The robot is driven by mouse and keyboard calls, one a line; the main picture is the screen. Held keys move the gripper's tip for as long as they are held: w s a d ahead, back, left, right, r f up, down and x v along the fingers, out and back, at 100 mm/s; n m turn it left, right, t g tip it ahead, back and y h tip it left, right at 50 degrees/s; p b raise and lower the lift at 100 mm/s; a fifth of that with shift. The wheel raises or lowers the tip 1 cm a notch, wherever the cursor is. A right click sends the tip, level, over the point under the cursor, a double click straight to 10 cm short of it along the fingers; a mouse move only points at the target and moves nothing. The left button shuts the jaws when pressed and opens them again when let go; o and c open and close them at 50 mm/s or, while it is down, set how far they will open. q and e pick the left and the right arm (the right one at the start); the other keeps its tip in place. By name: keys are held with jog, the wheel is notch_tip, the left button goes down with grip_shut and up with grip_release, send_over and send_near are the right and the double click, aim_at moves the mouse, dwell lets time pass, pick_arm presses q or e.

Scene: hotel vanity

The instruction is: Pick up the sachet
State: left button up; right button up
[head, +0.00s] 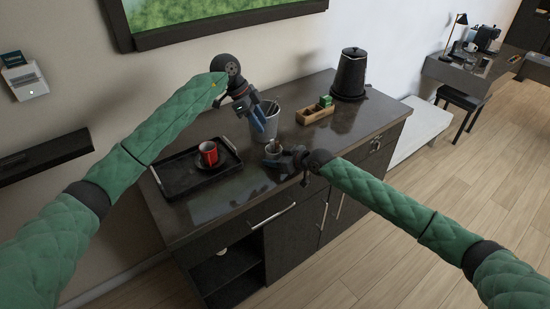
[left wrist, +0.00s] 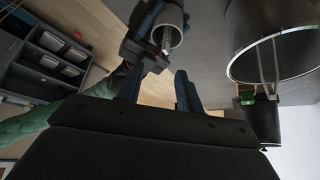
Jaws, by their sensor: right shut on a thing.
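Green sachets (head: 326,101) stand in a compartment of a wooden box (head: 304,116) right of the metal bucket. A small green patch, perhaps the same sachets, shows in the left wrist view (left wrist: 247,98), partly hidden by the bucket. My left gripper (head: 258,126) is open and empty, pointing down just left of the bucket; its spread fingers show in the left wrist view (left wrist: 157,90). My right gripper (head: 276,159) is shut on a small light cup (head: 273,151) near the counter's front. The cup, with something metallic inside, also shows in the left wrist view (left wrist: 168,22).
The metal bucket (head: 263,132) with tongs stands between my left gripper and the wooden box. A black tray (head: 183,184) with a red mug (head: 208,153) lies at the left. The counter's right front is clear.

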pick_arm(q)
jog(key=shift+o, duration=0.4)
notch_tip(320, 180, up, 2)
jog(key=m+y, duration=0.3)
jog(key=m, duration=0.2)
send_over(277, 144)
jog(key=w+r+m+t+y, duration=0.1)
jog(key=m+y, duration=0.2)
jog(key=m, duration=0.2)
jog(key=shift+s+f, duration=0.2)
jog(key=shift+f, duration=5.65)
jog(key=shift+c, duration=0.2)
grip_shut()
